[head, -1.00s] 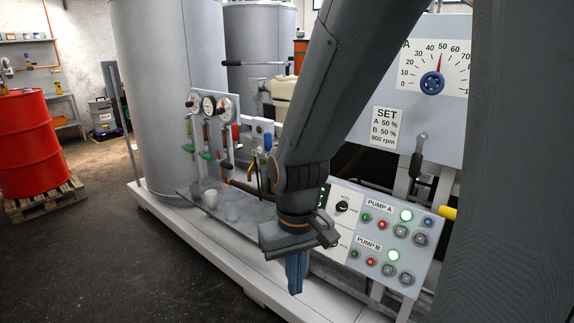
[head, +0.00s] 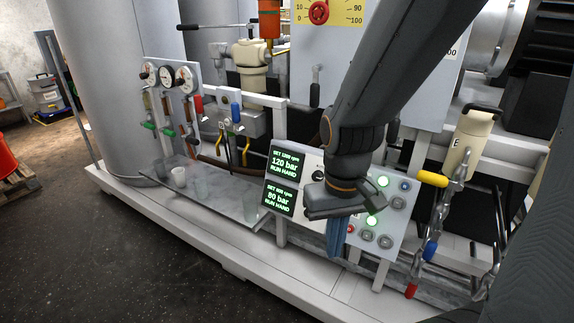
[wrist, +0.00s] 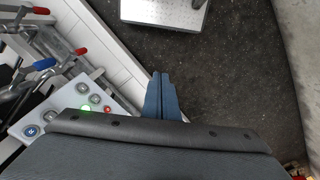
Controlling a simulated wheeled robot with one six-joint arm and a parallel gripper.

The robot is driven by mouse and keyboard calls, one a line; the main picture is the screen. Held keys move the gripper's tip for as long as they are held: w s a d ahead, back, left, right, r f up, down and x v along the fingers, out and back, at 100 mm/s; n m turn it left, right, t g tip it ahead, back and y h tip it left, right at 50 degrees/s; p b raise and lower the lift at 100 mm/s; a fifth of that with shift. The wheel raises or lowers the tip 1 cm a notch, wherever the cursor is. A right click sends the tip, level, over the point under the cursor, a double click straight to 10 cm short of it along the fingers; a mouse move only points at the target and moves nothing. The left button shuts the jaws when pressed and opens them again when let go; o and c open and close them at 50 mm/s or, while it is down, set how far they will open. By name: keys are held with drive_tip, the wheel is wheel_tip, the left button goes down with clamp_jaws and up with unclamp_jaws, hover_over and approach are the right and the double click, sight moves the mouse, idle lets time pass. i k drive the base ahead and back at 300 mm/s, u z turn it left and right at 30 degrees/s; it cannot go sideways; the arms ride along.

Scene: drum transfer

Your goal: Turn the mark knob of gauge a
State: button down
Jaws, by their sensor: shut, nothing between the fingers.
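The blue mark knob of gauge a does not show now; my arm covers most of that part of the grey panel (head: 425,108). In the head view, a sliver of white plate (head: 455,48) with the digits "00" shows right of my arm. I cannot tell for sure that it is gauge a. My gripper (head: 334,250) points down in front of the pump button panel (head: 395,232), well below the gauges. In the wrist view, its blue fingers (wrist: 160,84) are together and empty, above the dark floor.
A yellow gauge with a red knob (head: 319,12) is at the top, left of my arm. A cream cylinder (head: 470,140) and coloured-handle levers (head: 432,180) stand right of the button panel. A tray (head: 225,208) with cups is at left. Open floor (head: 120,265) lies in front.

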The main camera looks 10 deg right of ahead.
sight(142, 77)
drive_tip(key=z, duration=0.05)
drive_tip(key=k, duration=0.6)
drive_tip(key=u, duration=0.95)
drive_tip(key=i, duration=0.95)
drive_tip(key=u, duration=0.95)
drive_tip(key=i, duration=1.4)
drive_tip(key=z, duration=0.75)
drive_tip(key=i, duration=1.05)
drive_tip(key=z, duration=0.8)
